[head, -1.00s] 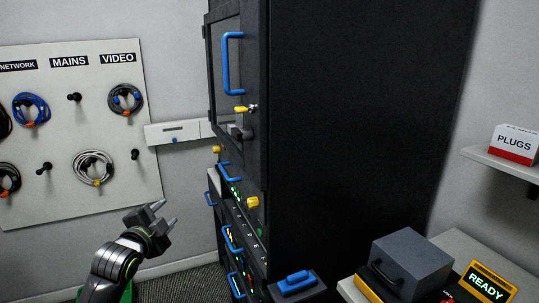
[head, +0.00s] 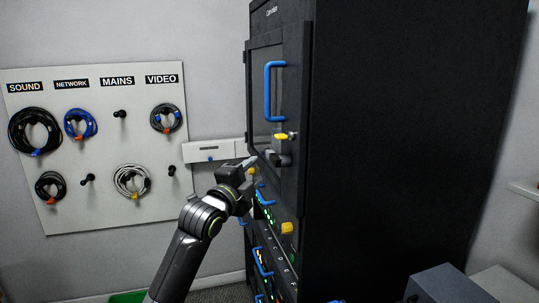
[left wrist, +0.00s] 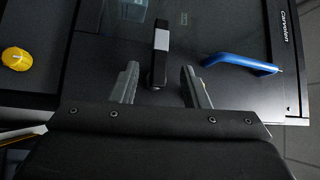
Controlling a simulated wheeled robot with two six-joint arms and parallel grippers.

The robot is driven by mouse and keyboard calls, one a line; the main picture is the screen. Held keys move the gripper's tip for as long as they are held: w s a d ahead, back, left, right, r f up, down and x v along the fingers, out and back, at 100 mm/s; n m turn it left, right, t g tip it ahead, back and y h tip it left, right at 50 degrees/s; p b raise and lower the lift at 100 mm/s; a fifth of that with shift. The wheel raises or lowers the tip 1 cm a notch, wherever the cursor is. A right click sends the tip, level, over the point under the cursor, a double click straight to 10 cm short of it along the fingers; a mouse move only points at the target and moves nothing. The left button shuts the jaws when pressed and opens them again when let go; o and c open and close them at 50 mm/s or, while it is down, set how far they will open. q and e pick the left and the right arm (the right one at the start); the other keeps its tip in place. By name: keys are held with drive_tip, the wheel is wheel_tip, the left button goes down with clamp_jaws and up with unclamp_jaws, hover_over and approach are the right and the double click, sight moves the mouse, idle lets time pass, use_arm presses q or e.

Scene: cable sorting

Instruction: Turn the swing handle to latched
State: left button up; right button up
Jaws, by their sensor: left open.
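The swing handle (head: 278,157) is a short dark lever on the front of the black cabinet door, below the blue pull handle. In the left wrist view it is a black bar with a pale grey face (left wrist: 161,38), lying crosswise to the cabinet's height. My left gripper (head: 247,166) is open and empty, close in front of the handle. In the left wrist view its two fingers stand on either side of the handle's near end, with gaps on both sides. Whether the handle lies within the fingers' depth is unclear. My right gripper is out of view.
A blue pull handle (head: 269,92) and a yellow-tipped fitting (head: 281,136) sit above the swing handle. A yellow knob (head: 287,228) is lower on the cabinet (head: 400,120). A cable board (head: 98,205) hangs on the left wall.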

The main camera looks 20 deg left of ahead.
sight(269, 158)
use_arm(q)
drive_tip(key=p+x, duration=0.2)
drive_tip(key=x, duration=0.7)
drive_tip(key=shift+a, duration=0.1)
clamp_jaws()
